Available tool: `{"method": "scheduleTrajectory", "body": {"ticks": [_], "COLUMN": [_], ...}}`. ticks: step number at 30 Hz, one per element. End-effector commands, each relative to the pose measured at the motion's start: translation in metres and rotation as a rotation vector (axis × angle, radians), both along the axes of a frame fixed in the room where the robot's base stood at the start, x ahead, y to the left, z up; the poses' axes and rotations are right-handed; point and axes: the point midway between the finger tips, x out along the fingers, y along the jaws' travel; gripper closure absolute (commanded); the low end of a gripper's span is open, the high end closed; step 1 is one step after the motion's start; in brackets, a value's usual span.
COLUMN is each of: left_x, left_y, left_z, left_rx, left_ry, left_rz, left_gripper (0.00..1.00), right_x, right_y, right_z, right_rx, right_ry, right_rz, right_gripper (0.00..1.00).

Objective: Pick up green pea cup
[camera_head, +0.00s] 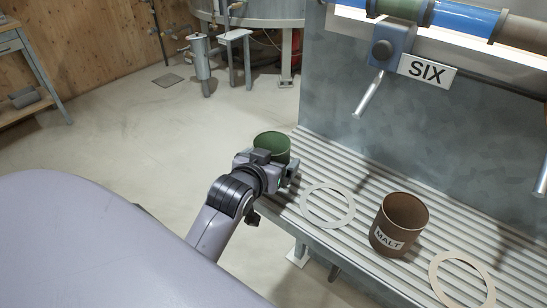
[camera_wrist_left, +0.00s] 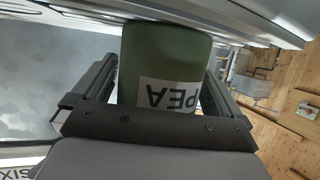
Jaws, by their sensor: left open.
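The green pea cup (camera_head: 272,141) is at the left end of the ribbed bench in the head view, its lower part hidden behind my left gripper (camera_head: 284,172). In the left wrist view the green cup (camera_wrist_left: 165,50) fills the space between the two fingers of my left gripper (camera_wrist_left: 158,72), and its white PEA label (camera_wrist_left: 170,94) shows upside down. The gripper is open, with one finger on each side of the cup. I cannot tell whether either finger touches it. My right gripper is not in view.
A brown MALT cup (camera_head: 398,225) stands on the ribbed bench (camera_head: 365,186) to the right. Two pale flat rings (camera_head: 307,207) and (camera_head: 437,284) lie on the slats. A SIX sign (camera_head: 427,71) and a lever (camera_head: 367,95) are above. Open floor lies left of the bench.

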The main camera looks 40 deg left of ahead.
Motion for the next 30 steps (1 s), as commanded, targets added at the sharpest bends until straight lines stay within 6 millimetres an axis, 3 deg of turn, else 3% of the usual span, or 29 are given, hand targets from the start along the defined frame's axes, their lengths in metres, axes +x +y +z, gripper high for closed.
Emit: {"method": "scheduleTrajectory", "body": {"ticks": [2,3,6,15,20,26,30], "left_x": [0.000,0.000,0.000,0.000,0.001,0.001,0.001], "left_y": [0.000,0.000,0.000,0.000,0.000,0.000,0.000], "left_z": [0.000,0.000,0.000,0.001,0.012,0.049,0.091], "left_rx": [0.000,0.000,0.000,0.000,0.000,0.001,0.000], "left_ry": [0.000,0.001,0.001,0.000,-0.002,-0.007,-0.011], "left_rz": [0.000,0.000,0.000,0.000,0.000,0.000,0.001], "left_gripper": [0.03,0.16,0.43,0.43,0.43,0.43,0.43], "right_x": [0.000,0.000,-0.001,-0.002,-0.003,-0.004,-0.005], "right_y": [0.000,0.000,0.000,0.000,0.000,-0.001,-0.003], "right_z": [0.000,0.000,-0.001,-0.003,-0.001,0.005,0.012], "right_rx": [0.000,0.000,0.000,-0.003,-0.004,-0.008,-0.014], "right_ry": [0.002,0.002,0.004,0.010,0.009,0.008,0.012], "right_rz": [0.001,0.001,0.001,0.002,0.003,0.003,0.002], "right_gripper": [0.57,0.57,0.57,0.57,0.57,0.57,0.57]}}
